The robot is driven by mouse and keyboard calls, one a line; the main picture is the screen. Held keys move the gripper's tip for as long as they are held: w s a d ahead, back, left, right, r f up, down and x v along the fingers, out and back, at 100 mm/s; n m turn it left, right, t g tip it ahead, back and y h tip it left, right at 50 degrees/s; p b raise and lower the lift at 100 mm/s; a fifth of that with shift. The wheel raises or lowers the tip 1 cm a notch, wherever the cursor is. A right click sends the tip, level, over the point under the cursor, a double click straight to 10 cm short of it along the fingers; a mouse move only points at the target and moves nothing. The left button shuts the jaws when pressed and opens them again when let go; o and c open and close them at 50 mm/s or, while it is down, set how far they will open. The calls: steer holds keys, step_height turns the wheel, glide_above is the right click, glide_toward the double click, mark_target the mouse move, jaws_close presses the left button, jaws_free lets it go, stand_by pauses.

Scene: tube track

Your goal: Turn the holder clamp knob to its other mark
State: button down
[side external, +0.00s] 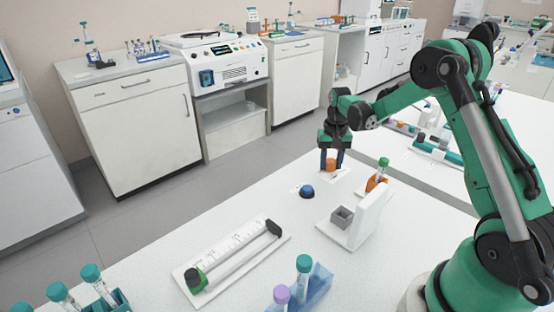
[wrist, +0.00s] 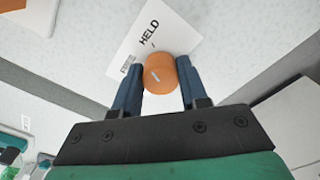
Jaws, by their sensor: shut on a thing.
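An orange round knob (wrist: 160,78) with a pale pointer line sits on a white card plate (wrist: 120,62) in the wrist view. The plate carries the word HELD and a short mark, plus a second smaller label that I cannot read clearly. The pointer line is off to one side of the mark near HELD. My gripper (wrist: 160,88) has its two blue fingers on either side of the knob, shut on it. In the side external view, my gripper (side external: 330,163) reaches down over the orange knob (side external: 331,164) near the table's far edge.
An orange holder with a green-capped tube (side external: 380,172) stands right of the knob. A dark blue dome button (side external: 307,191) and a white stand with a grey block (side external: 342,217) are nearer. A slider track (side external: 235,258) and capped tubes in a blue rack (side external: 315,285) lie in front.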

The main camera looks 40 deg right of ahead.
mark_target(331, 161)
steer(key=shift+m, duration=1.1)
steer(key=shift+c, duration=2.3)
jaws_free()
steer(key=shift+r, duration=2.85)
